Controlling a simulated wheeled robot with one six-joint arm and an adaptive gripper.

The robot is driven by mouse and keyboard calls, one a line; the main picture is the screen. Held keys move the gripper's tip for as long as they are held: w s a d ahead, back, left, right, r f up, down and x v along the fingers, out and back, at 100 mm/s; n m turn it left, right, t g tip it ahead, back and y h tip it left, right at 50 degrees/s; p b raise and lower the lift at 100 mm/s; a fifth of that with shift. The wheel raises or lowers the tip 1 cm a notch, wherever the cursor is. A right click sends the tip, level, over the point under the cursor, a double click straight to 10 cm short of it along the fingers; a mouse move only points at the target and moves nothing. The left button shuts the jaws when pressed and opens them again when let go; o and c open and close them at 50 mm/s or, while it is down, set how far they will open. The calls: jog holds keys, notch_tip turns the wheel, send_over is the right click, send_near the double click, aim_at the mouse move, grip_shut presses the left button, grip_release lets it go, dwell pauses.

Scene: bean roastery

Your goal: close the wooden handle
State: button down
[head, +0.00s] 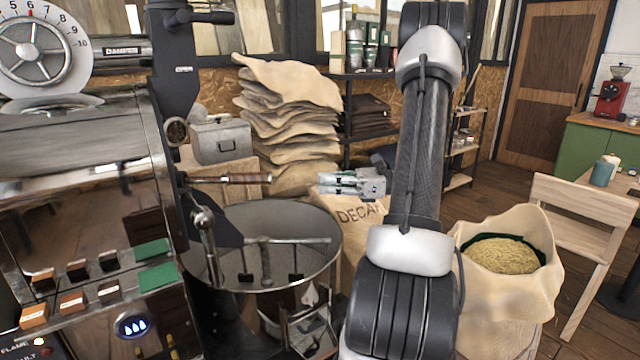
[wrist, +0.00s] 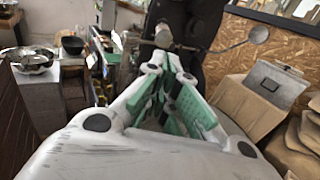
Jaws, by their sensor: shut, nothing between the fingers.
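The wooden handle (head: 245,179) sticks out to the right from the dark front of the roaster, roughly level, above the round cooling tray. In the wrist view the wooden handle (wrist: 163,36) appears nearly end-on, just beyond my fingers. My gripper (head: 322,183) is to the right of the handle's free end in the head view, at about the same height, with a visible gap between them. Its fingers are shut and empty. In the wrist view my gripper (wrist: 178,82) shows green finger pads and points towards the handle.
The round cooling tray (head: 335,250) with its stirring arm lies below. A metal box (head: 221,139) and stacked burlap sacks (head: 290,110) stand behind. A sack of beans (head: 520,310) and a wooden chair (head: 585,215) are on the right.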

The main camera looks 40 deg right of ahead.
send_near(231, 184)
jog(key=d, duration=0.3)
jog(key=shift+s+d+f, duration=0.1)
jog(key=shift+s+f, duration=0.2)
jog(key=shift+f, duration=0.1)
jog(key=x, duration=1.1)
jog(key=shift+r, duration=0.1)
